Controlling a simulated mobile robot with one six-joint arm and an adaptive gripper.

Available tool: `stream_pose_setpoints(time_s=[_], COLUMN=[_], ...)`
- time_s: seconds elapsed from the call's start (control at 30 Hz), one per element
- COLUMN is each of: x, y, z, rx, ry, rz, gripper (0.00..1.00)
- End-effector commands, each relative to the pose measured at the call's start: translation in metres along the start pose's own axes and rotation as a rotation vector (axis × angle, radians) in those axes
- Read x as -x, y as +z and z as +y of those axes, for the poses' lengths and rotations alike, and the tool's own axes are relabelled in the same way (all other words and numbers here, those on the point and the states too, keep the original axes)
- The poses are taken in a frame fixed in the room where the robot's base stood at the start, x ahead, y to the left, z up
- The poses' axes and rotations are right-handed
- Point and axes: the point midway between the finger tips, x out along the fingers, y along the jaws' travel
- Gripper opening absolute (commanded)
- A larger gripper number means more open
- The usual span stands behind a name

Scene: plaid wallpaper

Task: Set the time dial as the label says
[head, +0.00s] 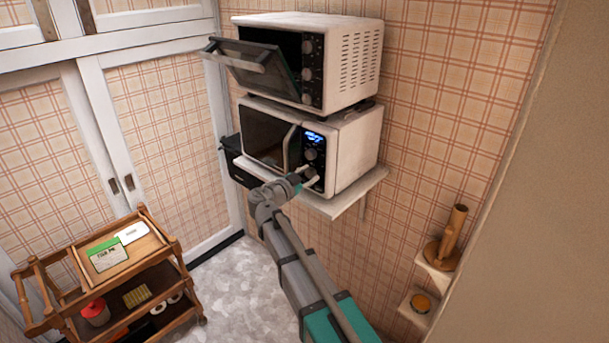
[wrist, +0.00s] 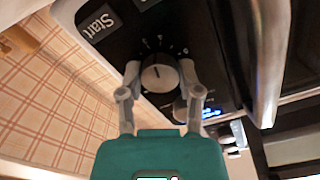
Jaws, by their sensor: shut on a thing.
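The microwave (head: 355,150) stands on a wall shelf, with a lit blue display (head: 315,137) and knobs down its dark panel. The tick numbers are too small to read. A green-topped card (head: 108,257) and a white card (head: 131,233) lie on the trolley; their writing is too small to read surely.
A toaster oven (head: 345,65) with its door hanging open sits above the microwave. In the wrist view, a Start button (wrist: 100,22) and another knob (wrist: 180,110) flank the dial. The microwave's door handle (wrist: 268,60) is close by. A wooden trolley (head: 170,250) stands lower left.

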Motion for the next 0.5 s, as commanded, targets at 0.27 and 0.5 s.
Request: stream_pose_setpoints(time_s=[0.27,0.5], x=[-0.0001,0.0000], y=[0.0009,0.0010], z=[-0.0024,-0.0026], rx=[-0.181,-0.248], ry=[-0.004,-0.004], rz=[-0.002,-0.003], gripper=[0.00,0.00])
